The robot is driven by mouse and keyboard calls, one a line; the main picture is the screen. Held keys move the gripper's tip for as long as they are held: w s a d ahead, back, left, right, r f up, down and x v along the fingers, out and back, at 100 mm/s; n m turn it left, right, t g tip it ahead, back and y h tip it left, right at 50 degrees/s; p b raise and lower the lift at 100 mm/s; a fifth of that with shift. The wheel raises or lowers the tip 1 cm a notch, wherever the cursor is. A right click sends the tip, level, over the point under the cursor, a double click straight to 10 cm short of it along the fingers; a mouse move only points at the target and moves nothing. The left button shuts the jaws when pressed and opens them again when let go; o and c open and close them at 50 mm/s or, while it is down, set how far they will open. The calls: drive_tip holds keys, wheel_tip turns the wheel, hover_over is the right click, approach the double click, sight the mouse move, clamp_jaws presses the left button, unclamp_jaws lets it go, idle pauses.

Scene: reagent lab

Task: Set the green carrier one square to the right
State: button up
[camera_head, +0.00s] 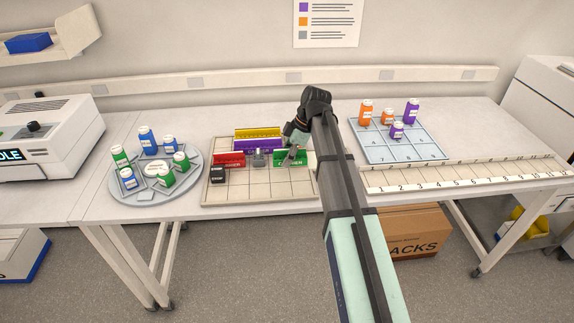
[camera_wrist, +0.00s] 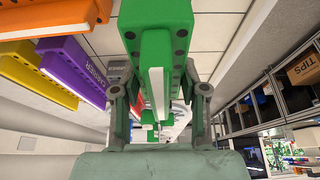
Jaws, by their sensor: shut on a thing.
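The green carrier (camera_head: 306,159) is at the right side of the gridded board (camera_head: 255,189) in the head view. My gripper (camera_head: 291,155) is shut on it from above. In the wrist view the green carrier (camera_wrist: 166,18) stands large between the two fingers of my gripper (camera_wrist: 158,95). Whether its underside touches the board cannot be told. My gripper hides part of the carrier in the head view.
A red carrier (camera_head: 229,159), a purple carrier (camera_head: 258,146) and a yellow carrier (camera_head: 257,132) are on the board, left of and behind the green one. Small dark blocks (camera_head: 218,175) stand there too. The front squares are clear. A round bottle tray (camera_head: 188,187) is left, a blue rack (camera_head: 402,151) right.

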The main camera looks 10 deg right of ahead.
sight(301, 148)
drive_tip(key=shift+f+p, duration=0.5)
drive_tip(key=shift+f, duration=2.1)
drive_tip(key=shift+f, duration=0.1)
drive_tip(key=o, duration=1.2)
drive_tip(key=b+v, duration=0.2)
drive_tip(key=v, duration=1)
drive_tip(key=shift+b, duration=0.3)
